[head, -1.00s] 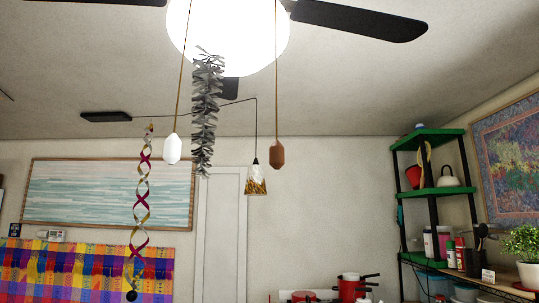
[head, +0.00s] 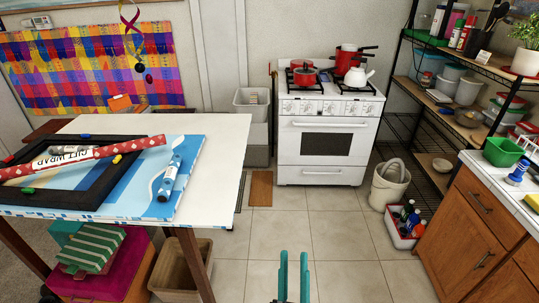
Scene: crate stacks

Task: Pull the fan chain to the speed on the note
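My gripper (head: 293,277) shows at the bottom middle of the head view as two upright teal fingers. There is a gap between them with nothing in it. A small white card (head: 483,57) stands on the wooden shelf at the upper right, beside a dark utensil holder. Its writing is too small to read, and I cannot tell whether it is the note.
A white table (head: 225,130) with gift wrap rolls and a black frame stands at left. A white stove (head: 329,165) is at the back. A bucket (head: 389,185) and a bottle bin (head: 404,232) stand before the shelves. A wooden counter (head: 480,225) is at right. The middle tiled floor is clear.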

